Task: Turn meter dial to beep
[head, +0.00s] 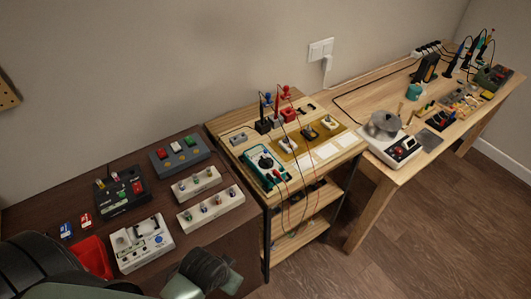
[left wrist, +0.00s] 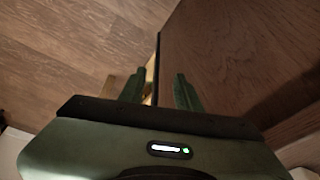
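The multimeter (head: 264,167), a teal-framed meter with a pale face and a dial, lies on the light wooden cart in the middle of the head view. Its dial is too small for me to tell where it points. Red and dark test leads run from it. My left gripper shows in the left wrist view (left wrist: 160,73), with its two green fingers apart and nothing between them. A dark brown wooden surface and its edge are beyond the fingers. The meter is not in the left wrist view. My right gripper is not in view.
The dark table at left holds a black switch box (head: 121,191), a grey button box (head: 179,155), a white device (head: 143,242), white strips with knobs (head: 211,208) and a red tray (head: 92,257). Parts of my arm cover its front. A workbench (head: 372,92) stands at right.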

